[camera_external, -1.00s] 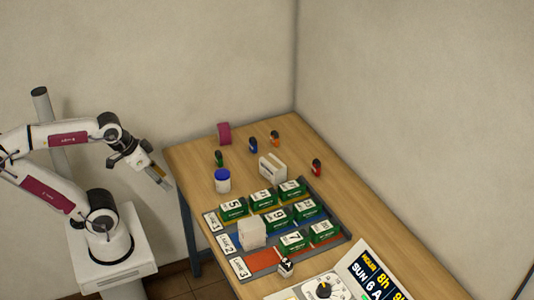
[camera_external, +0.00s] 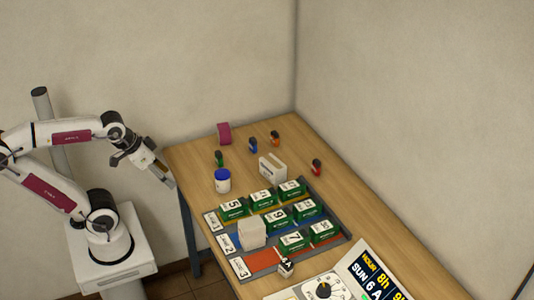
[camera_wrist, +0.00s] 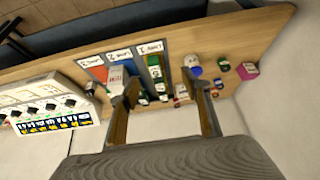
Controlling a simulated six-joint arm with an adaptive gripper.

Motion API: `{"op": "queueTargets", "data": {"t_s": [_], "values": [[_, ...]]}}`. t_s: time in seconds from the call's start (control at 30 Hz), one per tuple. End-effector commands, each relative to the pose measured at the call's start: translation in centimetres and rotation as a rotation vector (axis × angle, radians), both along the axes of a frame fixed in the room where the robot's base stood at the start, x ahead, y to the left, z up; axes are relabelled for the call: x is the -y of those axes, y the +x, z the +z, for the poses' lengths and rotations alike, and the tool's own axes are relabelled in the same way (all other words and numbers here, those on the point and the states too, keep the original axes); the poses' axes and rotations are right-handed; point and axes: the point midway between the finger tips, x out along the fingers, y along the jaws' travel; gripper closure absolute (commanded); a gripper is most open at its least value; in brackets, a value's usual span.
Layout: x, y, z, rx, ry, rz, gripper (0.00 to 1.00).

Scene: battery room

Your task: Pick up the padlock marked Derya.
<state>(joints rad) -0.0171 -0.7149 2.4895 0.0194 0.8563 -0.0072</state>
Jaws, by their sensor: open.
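Several small padlocks stand on the far part of the table: a green one (camera_external: 219,158), a blue one (camera_external: 253,146), an orange one (camera_external: 275,138) and a red one (camera_external: 316,168). Their names are too small to read, so I cannot tell which is Derya's. My gripper (camera_external: 166,182) is open and empty, off the table's left edge and apart from all the padlocks. In the wrist view the two fingers of my gripper (camera_wrist: 165,90) stand wide apart. Small padlocks show there beyond the right finger, with the blue one (camera_wrist: 218,83) among them.
A blue-lidded white jar (camera_external: 222,181), a white holder (camera_external: 272,168) and a magenta object (camera_external: 224,133) stand near the padlocks. The lane tray (camera_external: 345,232) holds several green boxes and a white block (camera_external: 252,233). A control panel (camera_external: 325,288) lies at the front. Walls bound the back and right.

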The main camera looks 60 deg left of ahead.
Motion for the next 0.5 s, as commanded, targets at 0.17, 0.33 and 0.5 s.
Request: {"op": "queueTargets", "data": {"t_s": [0.17,0.33,0.5], "values": [[-1.7,3.0,0.3,0.033,0.029,0.036,0.53],[-3.9,6.7,0.5,0.079,0.067,0.073,0.53],[-6.2,10.4,0.7,0.127,0.103,0.1,0.53]]}}
